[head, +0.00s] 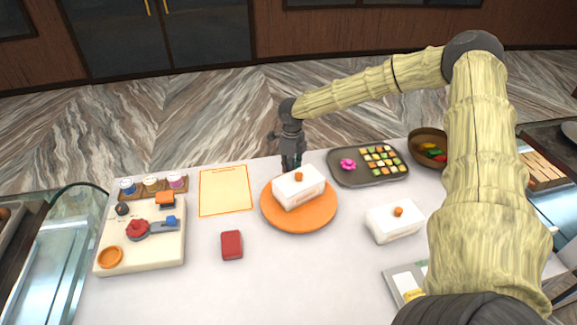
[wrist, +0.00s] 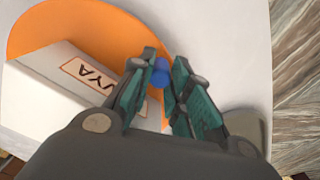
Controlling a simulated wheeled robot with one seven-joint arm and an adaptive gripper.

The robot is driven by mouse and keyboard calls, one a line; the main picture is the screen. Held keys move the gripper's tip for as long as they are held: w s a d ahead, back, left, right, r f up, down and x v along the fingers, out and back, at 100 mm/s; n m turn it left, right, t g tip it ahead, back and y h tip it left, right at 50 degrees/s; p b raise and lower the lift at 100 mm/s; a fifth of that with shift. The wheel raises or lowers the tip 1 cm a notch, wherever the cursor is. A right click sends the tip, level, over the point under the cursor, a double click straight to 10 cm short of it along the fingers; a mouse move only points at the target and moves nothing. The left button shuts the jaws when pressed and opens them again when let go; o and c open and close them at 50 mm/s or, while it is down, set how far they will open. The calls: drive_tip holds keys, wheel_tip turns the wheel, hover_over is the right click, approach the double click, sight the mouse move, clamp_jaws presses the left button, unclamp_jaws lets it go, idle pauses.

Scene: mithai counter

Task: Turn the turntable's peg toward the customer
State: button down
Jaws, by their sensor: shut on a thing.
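The orange turntable (head: 302,218) lies on the white counter, with a white box (head: 298,188) with an orange knob on top of it. In the wrist view the turntable (wrist: 105,22) shows with the box (wrist: 60,90) and its printed label. The blue peg (wrist: 159,72) stands near the turntable's edge, between my fingertips. My gripper (wrist: 160,75) is shut on the peg. In the head view my gripper (head: 291,162) is at the far edge of the turntable, behind the box; the peg is hidden there.
A dark tray of sweets (head: 342,180) lies right of my gripper. A second white box (head: 395,222) stands at the right, a red block (head: 232,245) front left. A yellow sheet (head: 225,191) and a cream board (head: 165,253) with small items are left. Clear counter lies in front of the turntable.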

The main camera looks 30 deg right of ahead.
drive_tip(key=shift+s+f, duration=0.15)
drive_tip(key=shift+f, duration=0.05)
drive_tip(key=c, duration=1.6)
unclamp_jaws()
drive_tip(key=shift+o, duration=0.2)
drive_tip(key=shift+r, duration=0.15)
drive_tip(key=shift+w+r, duration=0.2)
drive_tip(key=shift+r, duration=0.35)
wheel_tip(320, 180, up, 11)
drive_tip(key=shift+f, duration=0.15)
drive_tip(key=shift+s, duration=0.1)
